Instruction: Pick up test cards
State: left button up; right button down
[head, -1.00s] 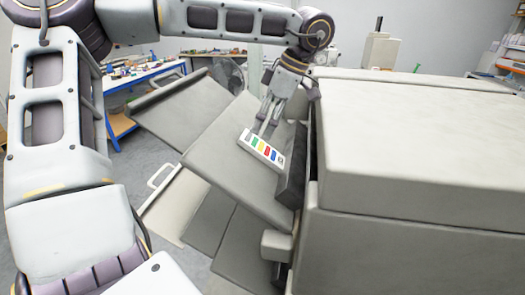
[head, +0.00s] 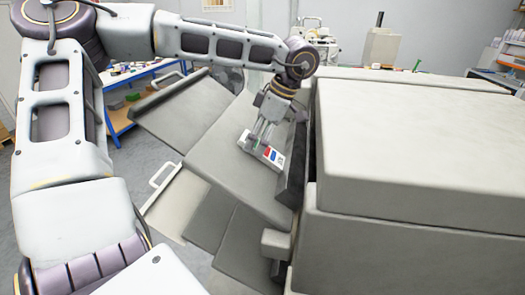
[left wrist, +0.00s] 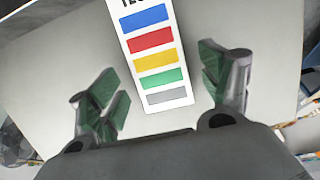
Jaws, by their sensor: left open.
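A white test card (head: 270,155) with a row of coloured patches lies on a sloping grey tray (head: 215,160) at the side of the large machine. In the left wrist view the card (left wrist: 154,50) shows blue, red, yellow, green and grey bars and cut-off lettering at the top edge. My left gripper (head: 258,143) is just over the card and hides part of it in the head view. In the left wrist view its fingers (left wrist: 165,90) are open, one on each side of the card's lower end, apart from it. My right gripper is not in view.
The large grey machine (head: 420,150) fills the right side. More sloping trays (head: 180,112) stand out from it, one with a handle (head: 163,175). A blue-framed workbench (head: 120,100) with clutter stands at the back left.

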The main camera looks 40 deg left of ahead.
pick_arm(q)
jog(key=shift+c, duration=0.4)
jog(key=c, duration=1.1)
jog(key=shift+r, duration=0.1)
jog(key=shift+r+b, duration=0.3)
jog(key=shift+r, duration=0.4)
notch_tip(320, 180, up, 8)
jog(key=shift+r+b, duration=0.25)
jog(key=shift+b, duration=0.55)
